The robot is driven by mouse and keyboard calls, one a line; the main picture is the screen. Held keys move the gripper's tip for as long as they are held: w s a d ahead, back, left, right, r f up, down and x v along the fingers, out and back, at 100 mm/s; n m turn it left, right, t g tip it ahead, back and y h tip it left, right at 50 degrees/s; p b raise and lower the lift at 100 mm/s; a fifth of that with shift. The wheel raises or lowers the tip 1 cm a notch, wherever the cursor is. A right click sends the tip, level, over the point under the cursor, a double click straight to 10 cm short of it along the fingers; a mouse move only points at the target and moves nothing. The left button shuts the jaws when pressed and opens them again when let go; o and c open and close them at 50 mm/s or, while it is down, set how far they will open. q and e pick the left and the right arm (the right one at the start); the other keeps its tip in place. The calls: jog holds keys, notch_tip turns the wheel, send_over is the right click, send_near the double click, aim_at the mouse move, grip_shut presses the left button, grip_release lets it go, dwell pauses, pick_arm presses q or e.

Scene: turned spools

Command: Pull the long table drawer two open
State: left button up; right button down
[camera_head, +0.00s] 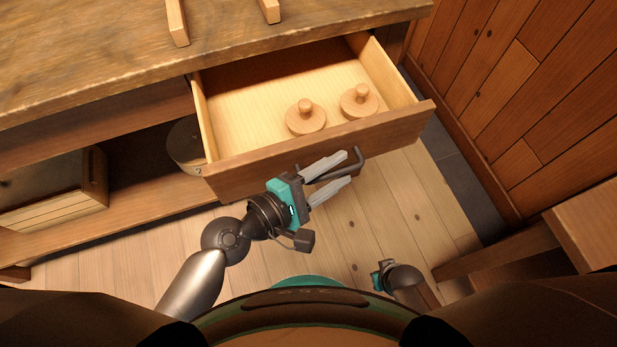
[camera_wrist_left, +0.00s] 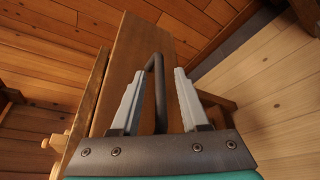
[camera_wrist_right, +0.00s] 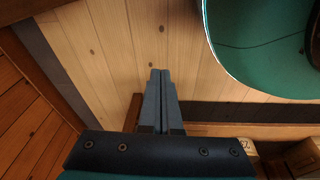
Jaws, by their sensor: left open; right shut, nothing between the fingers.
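The long table drawer (camera_head: 300,152) stands pulled out from under the wooden worktop, its inside in plain view. Two turned wooden spools, one on the left (camera_head: 306,119) and one on the right (camera_head: 359,103), stand in it near the front. A dark bar handle (camera_head: 352,168) is on the drawer front. My left gripper (camera_head: 345,168) is open at the handle, with a finger on either side. In the left wrist view the handle (camera_wrist_left: 158,85) shows between the open fingers (camera_wrist_left: 157,88); contact is unclear. My right gripper (camera_wrist_right: 160,75) is shut and empty over the floor.
The worktop (camera_head: 100,60) spans the back, with a shelf below holding a wooden crate (camera_head: 60,205) and a round container (camera_head: 186,147). A plank wall (camera_head: 540,100) stands at right. Another wooden piece (camera_head: 585,225) is at lower right. The floor before the drawer is clear.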

pick_arm(q)
jog(key=shift+a, duration=0.1)
jog(key=b+v, duration=0.3)
jog(key=v, duration=1.2)
jog(key=shift+b, duration=0.4)
pick_arm(e)
jog(key=w+a+r, duration=0.3)
jog(key=w+r, duration=0.1)
jog(key=r, duration=0.2)
jog(key=shift+r, duration=0.3)
pick_arm(q)
jog(key=shift+s, duration=0.1)
